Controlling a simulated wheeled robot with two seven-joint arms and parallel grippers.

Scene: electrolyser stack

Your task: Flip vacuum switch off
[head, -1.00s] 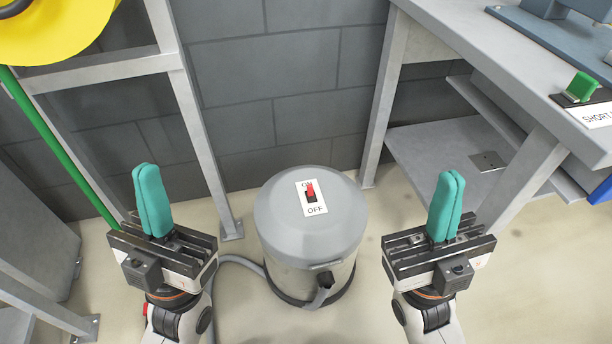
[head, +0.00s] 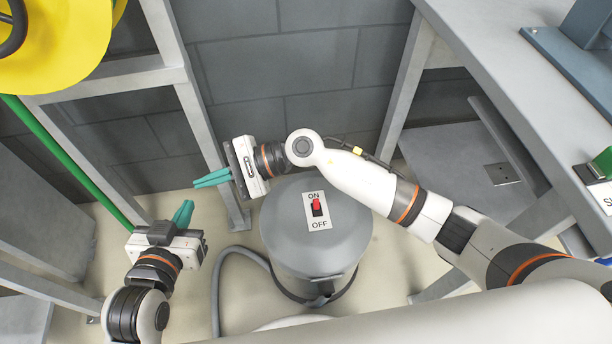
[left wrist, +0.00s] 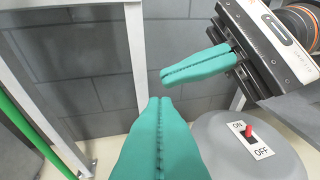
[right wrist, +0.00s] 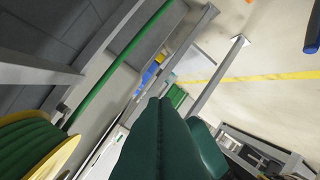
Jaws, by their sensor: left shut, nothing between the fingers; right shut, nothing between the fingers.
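The grey vacuum (head: 318,245) stands on the floor by the block wall. On its lid is a white plate (head: 320,223) with ON at the top and OFF at the bottom. The red switch (head: 316,206) sits toward the ON end; both also show in the left wrist view (left wrist: 249,134). My right gripper (head: 197,183) is shut and empty, left of the lid and pointing left, with its arm reaching across behind the switch. My left gripper (head: 184,211) is shut and empty, lower left of it, apart from the vacuum. Neither gripper touches the switch.
A grey frame (head: 200,125) stands left of the vacuum, with a yellow reel (head: 75,50) and green pipe (head: 75,160). A grey bench (head: 490,90) is at the right. A hose (head: 218,285) runs on the floor. My two grippers are close together.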

